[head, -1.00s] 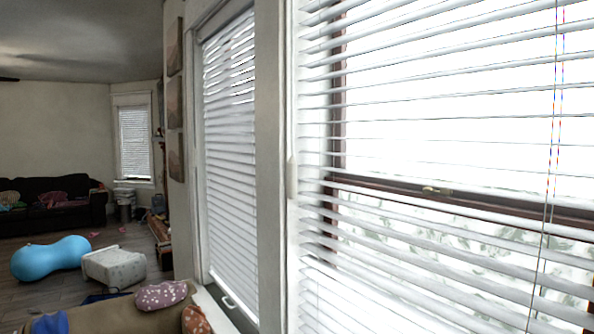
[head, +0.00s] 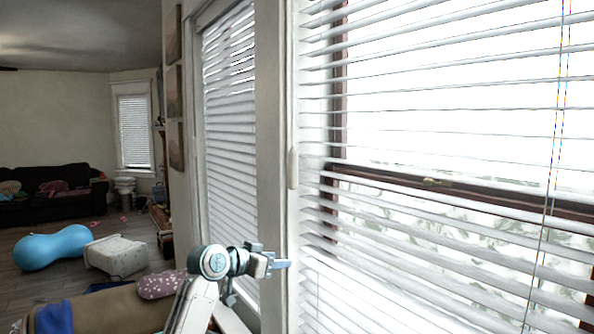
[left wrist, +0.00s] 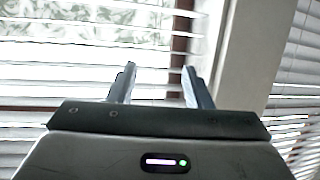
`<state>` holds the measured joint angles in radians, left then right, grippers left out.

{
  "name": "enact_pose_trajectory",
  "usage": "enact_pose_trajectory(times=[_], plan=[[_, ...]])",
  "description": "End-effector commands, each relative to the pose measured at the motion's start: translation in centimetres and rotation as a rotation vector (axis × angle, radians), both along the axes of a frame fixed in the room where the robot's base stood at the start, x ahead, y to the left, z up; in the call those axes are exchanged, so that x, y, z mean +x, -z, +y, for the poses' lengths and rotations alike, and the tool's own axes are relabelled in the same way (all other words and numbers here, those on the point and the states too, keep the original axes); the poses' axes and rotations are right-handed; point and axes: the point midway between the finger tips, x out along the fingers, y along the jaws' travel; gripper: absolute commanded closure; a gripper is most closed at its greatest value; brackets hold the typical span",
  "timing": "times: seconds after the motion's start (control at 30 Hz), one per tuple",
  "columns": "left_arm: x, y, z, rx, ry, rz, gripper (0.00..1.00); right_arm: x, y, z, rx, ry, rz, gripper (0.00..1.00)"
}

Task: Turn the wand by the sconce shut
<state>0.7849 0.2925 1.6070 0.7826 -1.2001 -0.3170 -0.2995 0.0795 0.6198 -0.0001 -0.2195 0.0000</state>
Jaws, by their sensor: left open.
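A short white upright piece (head: 292,168), which looks like the wand's grip, hangs at the left edge of the right-hand blind (head: 420,215), beside the window post. I cannot tell for certain that it is the wand. The blind's slats are tilted open with bright light between them. No sconce shows. My left gripper (head: 286,264) is below this white piece, near the post, pointing right. In the left wrist view its two fingers (left wrist: 159,74) stand apart with nothing between them, facing slats and the post. My right gripper is out of view.
A second blind (head: 230,150) covers the window left of the post (head: 271,130). Thin cords (head: 551,160) hang at the right of the near blind. A tan couch (head: 115,314) with a spotted pillow (head: 162,285) lies low at left.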

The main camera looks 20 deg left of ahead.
Motion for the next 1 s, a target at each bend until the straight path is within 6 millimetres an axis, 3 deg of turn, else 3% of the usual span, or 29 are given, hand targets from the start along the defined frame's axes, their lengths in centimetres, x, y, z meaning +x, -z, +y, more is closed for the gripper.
enact_pose_trajectory(times=[0.03, 0.2, 0.3, 0.37, 0.5, 0.63, 1.0], plan=[[1.1, -4.0, 0.6, -0.020, 0.009, -0.050, 0.55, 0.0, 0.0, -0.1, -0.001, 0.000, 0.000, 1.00], [2.9, -14.1, 2.0, -0.083, 0.038, -0.180, 0.55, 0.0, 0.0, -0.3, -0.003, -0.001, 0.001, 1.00], [3.2, -18.2, 2.7, -0.110, 0.049, -0.232, 0.55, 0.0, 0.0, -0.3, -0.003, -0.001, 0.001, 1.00], [3.2, -19.8, 2.9, -0.122, 0.055, -0.254, 0.55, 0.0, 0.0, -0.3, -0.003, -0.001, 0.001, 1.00], [3.5, -21.6, 3.0, -0.135, 0.061, -0.274, 0.55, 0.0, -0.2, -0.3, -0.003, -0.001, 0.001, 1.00], [4.6, -21.9, 2.4, -0.136, 0.062, -0.274, 0.55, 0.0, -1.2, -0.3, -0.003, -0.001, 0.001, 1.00], [10.4, -22.0, -1.3, -0.135, 0.062, -0.273, 0.55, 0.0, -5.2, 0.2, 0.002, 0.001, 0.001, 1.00]])
